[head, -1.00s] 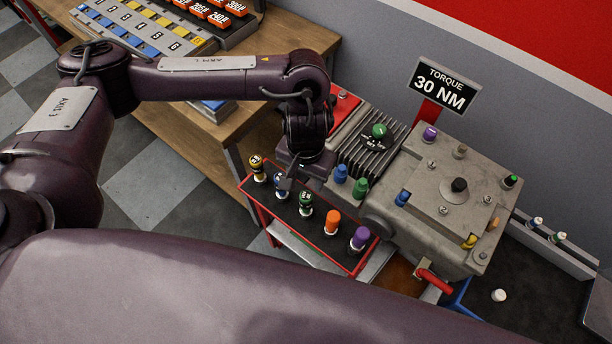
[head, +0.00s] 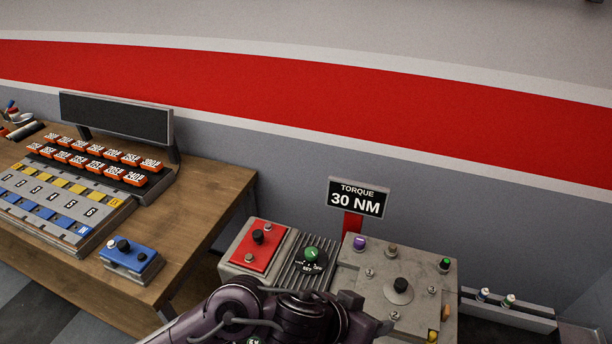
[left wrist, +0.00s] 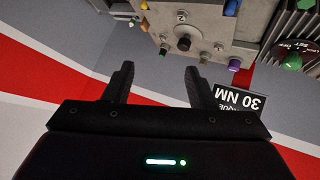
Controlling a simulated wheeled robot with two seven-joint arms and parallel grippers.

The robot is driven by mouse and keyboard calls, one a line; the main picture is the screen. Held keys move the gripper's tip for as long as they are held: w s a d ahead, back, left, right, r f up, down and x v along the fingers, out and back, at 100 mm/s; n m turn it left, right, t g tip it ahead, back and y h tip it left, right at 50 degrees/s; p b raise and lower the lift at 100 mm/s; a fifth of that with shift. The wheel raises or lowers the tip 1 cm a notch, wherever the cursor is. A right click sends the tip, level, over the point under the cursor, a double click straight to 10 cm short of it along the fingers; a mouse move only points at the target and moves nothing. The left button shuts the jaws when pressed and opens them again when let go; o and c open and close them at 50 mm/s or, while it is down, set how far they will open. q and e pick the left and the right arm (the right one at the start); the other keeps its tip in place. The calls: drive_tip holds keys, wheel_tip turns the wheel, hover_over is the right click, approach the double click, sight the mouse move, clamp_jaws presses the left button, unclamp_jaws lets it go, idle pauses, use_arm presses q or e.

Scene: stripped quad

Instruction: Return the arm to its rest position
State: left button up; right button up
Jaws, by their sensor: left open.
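My left arm (head: 230,312) comes in low at the bottom of the head view, in front of the grey machine (head: 425,300). My left gripper (head: 372,314) is at the end of it, partly cut off by the frame's bottom. In the left wrist view the left gripper (left wrist: 160,78) has two black fingers spread apart with nothing between them. The machine's top with its dark knob (left wrist: 184,43) lies beyond the fingertips, apart from them. My right gripper is in neither view.
The torque sign (head: 358,198) reading 30 NM stands behind the machine. A red panel (head: 262,247) and a green knob (head: 311,254) are left of it. A wooden bench (head: 215,200) with a blue box (head: 131,258) stands at left. Space above the machine is free.

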use_arm(q)
drive_tip(key=w+a+r+n+t+y, duration=0.2)
drive_tip(key=w+a+n+t+y, duration=0.15)
drive_tip(key=a, duration=0.85)
drive_tip(key=s+a+f+n+g+y, duration=0.1)
drive_tip(key=s+a+f+g+y, duration=0.1)
drive_tip(key=s+a+f, duration=0.5)
drive_tip(key=s+a+f+n+g+y, duration=0.1)
drive_tip(key=s+a+f+g+y, duration=0.15)
drive_tip(key=a, duration=0.95)
wheel_tip(320, 180, down, 35)
drive_tip(key=s+g+b, duration=0.1)
drive_tip(key=b, duration=0.7)
drive_tip(key=s+a+f+b, duration=0.1)
drive_tip(key=s+f+b, duration=0.1)
drive_tip(key=s+f, duration=0.8)
drive_tip(key=s+a+f+g+b, duration=0.1)
drive_tip(key=s+a+f+b, duration=0.1)
drive_tip(key=s+f, duration=0.8)
wheel_tip(320, 180, down, 5)
drive_tip(key=shift+r+g+b, duration=0.1)
drive_tip(key=shift+g+b, duration=0.2)
drive_tip(key=shift+b, duration=0.55)
